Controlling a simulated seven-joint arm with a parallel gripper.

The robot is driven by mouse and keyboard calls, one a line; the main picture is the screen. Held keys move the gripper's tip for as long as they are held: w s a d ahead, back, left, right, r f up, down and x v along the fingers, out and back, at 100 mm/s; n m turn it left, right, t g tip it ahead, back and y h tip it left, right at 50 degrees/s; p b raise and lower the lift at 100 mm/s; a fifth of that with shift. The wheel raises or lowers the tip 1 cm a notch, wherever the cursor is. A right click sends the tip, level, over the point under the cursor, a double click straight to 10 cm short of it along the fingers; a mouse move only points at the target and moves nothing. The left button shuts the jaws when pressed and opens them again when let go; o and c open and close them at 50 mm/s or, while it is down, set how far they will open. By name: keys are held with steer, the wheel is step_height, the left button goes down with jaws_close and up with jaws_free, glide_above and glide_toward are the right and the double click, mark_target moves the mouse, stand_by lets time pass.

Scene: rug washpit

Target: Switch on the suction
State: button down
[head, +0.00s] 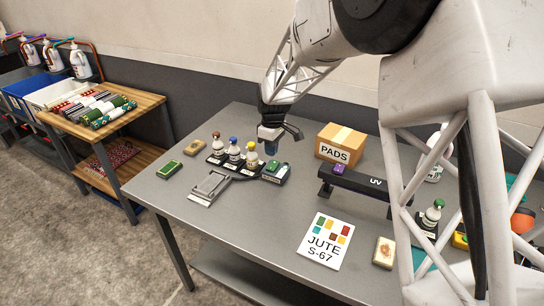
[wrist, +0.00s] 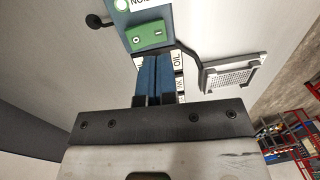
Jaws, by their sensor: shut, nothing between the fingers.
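The suction unit is a small box (head: 276,172) with a green top, on the grey table near the bottle row. In the wrist view its blue-grey body (wrist: 130,16) carries a green switch (wrist: 149,35) with small white marks; I cannot tell which way the switch is set. A dark arm or hose runs from beside the box to a flat grille plate (wrist: 233,75), which also shows in the head view (head: 209,186). My gripper (head: 271,147) is shut and empty, with blue fingers (wrist: 154,78). It hangs close to the box, the fingertips appearing just short of the switch; contact is not visible.
Bottles with coloured caps (head: 234,150) stand in a rack left of my gripper. A PADS box (head: 340,144) and black UV bar (head: 360,186) are to the right. A JUTE S-67 card (head: 326,240) lies in front.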

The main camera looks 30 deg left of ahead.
step_height(320, 180, up, 9)
steer(key=s, duration=0.1)
steer(key=shift+s, duration=0.2)
steer(key=shift+f, duration=0.1)
steer(key=shift+d, duration=0.1)
stand_by(0.4)
steer(key=s+d+r+m+t, duration=0.1)
steer(key=s+d+r+m, duration=0.25)
steer(key=d, duration=0.75)
steer(key=s+d+r+m, duration=0.3)
steer(key=d+r, duration=0.1)
steer(key=d, duration=0.8)
steer(key=s+d+r+m+t, duration=0.1)
steer(key=s+d+r+m, duration=0.25)
steer(key=d, duration=0.75)
steer(key=s+d+f+m+t, duration=0.1)
steer(key=s+d+f+m, duration=0.2)
steer(key=s+d+m, duration=0.5)
steer(key=s+d, duration=1.2)
steer(key=s, duration=0.2)
steer(key=shift+s+d+t, duration=0.15)
steer(key=shift+d+t, duration=0.1)
steer(key=shift+t, duration=0.05)
